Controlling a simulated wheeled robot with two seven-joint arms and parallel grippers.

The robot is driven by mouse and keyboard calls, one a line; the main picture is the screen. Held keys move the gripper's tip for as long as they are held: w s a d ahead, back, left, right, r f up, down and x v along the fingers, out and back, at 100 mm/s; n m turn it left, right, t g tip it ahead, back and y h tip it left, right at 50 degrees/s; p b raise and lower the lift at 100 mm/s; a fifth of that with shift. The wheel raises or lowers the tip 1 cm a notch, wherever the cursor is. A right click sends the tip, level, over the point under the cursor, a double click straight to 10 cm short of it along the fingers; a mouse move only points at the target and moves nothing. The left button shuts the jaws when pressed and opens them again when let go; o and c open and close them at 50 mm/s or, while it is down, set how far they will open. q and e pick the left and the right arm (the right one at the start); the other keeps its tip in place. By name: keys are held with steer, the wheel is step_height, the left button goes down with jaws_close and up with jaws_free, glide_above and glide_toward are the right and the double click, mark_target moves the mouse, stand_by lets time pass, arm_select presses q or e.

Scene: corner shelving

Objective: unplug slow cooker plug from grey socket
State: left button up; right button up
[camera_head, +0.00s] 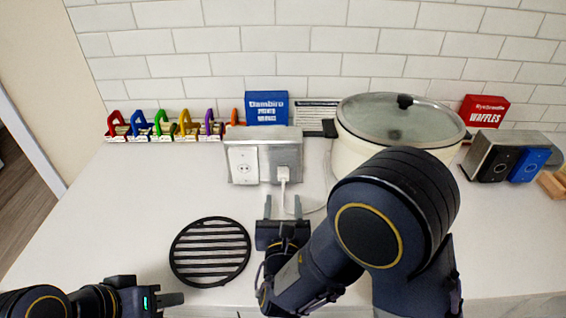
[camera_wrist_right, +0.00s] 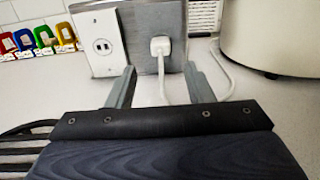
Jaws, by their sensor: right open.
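The grey socket box (camera_head: 285,148) stands on the counter near the tiled wall, with a white outlet plate on its left part. The white slow cooker plug (camera_head: 283,174) sits in its right part, and its cord hangs down and runs right. The plug also shows in the right wrist view (camera_wrist_right: 161,46). The slow cooker (camera_head: 350,150) is right of the box, partly hidden by my right arm. My right gripper (camera_head: 283,206) is open in front of the plug, its fingers apart and empty. My left gripper (camera_head: 172,299) is at the lower left, far from the box; its finger gap is unclear.
A black round slatted trivet (camera_head: 182,257) lies left of my right gripper. Coloured padlock-like items (camera_head: 162,124) line the wall. A blue box (camera_head: 267,107) is behind the socket. A toaster (camera_head: 488,154) and a red waffle box (camera_head: 484,111) stand right.

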mark_target(283, 179)
steer(key=shift+s, duration=0.1)
steer(key=shift+w+r, duration=0.1)
steer(key=shift+w, duration=0.6)
steer(key=w+p, duration=0.1)
steer(key=w, duration=0.2)
steer(key=shift+w+d, duration=0.1)
steer(key=shift+w, duration=0.2)
steer(key=w, duration=0.3)
steer(key=shift+b, duration=0.35)
steer(key=shift+w, duration=0.55)
steer(key=shift+b, duration=0.7)
